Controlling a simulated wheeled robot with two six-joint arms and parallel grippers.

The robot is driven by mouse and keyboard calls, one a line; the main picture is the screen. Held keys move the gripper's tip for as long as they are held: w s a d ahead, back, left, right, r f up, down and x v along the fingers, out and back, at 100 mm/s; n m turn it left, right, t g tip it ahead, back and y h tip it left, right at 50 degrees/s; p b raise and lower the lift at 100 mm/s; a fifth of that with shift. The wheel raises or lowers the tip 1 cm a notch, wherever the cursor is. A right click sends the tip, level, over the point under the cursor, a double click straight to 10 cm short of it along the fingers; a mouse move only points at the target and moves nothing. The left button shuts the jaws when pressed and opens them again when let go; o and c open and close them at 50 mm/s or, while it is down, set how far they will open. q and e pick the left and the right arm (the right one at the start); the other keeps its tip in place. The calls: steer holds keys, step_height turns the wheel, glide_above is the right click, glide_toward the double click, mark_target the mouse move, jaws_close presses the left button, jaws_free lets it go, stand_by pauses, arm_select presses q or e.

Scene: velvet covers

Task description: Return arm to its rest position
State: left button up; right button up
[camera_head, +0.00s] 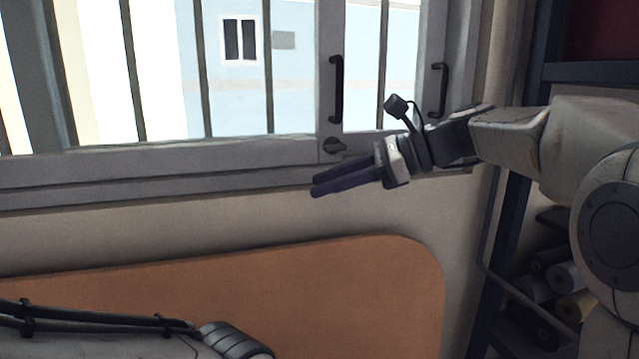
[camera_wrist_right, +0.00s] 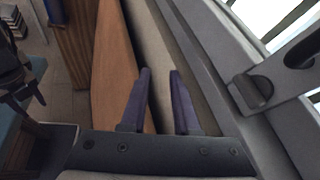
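My right arm (camera_head: 510,138) reaches in from the right of the head view, raised in front of the window. Its gripper (camera_head: 313,186) points left, just below the window sill line. In the right wrist view the two purple fingers (camera_wrist_right: 160,74) stand a little apart with nothing between them, so the gripper is open and empty. Part of my left arm (camera_head: 110,338) lies along the bottom left of the head view.
A barred window (camera_head: 270,185) with black handles (camera_head: 336,90) fills the back. Below is an orange rounded panel (camera_head: 330,290) against the wall. A dark shelf with rolls (camera_head: 566,276) stands at the right, behind my right arm. The space left of the right gripper is clear.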

steer(key=s+a+f+n+g+h+b, duration=0.1)
steer(key=s+a+f+n+g+h, duration=0.15)
steer(key=s+f+n, duration=0.65)
steer(key=s+a+f+n+g+h+b, duration=0.1)
steer(key=s+a+f+n+h+b, duration=0.2)
steer(key=s+f, duration=0.65)
steer(key=s+d+f+n+h, duration=0.3)
steer(key=f+n, duration=0.3)
steer(key=f, duration=0.2)
steer(key=s+d+f+n+h, duration=0.3)
steer(key=s+d+f+n, duration=0.1)
steer(key=f, duration=0.4)
steer(key=s+n, duration=0.1)
steer(key=n, duration=0.1)
steer(key=shift+s+f+n+b, duration=0.2)
steer(key=shift+s+n+b, duration=0.1)
steer(key=shift+s+n, duration=0.1)
steer(key=shift+t+h, duration=0.25)
